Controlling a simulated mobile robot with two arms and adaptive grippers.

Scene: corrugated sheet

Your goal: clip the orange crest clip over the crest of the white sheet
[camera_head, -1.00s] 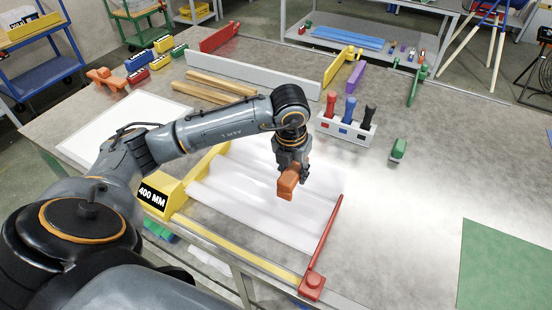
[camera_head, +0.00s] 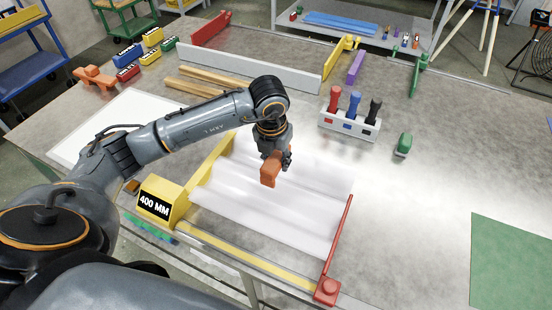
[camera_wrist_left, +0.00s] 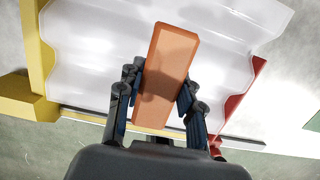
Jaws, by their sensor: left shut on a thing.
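The white corrugated sheet (camera_head: 275,215) lies on the table between a yellow stop and a red bar. It also shows in the left wrist view (camera_wrist_left: 90,45). My left gripper (camera_head: 272,155) is shut on the orange crest clip (camera_head: 269,170) and holds it over the far part of the sheet. In the left wrist view the clip (camera_wrist_left: 168,70) sits tilted between both fingers of the gripper (camera_wrist_left: 155,103). The exact gap between clip and sheet cannot be told. My right gripper is not in view.
The yellow stop labelled 400 MM (camera_head: 180,205) borders the sheet on the left, and the red bar (camera_head: 338,240) on the right. A rack of red, blue and black-handled tools (camera_head: 349,123) and a green block (camera_head: 403,145) stand behind. A green mat (camera_head: 510,260) lies at right.

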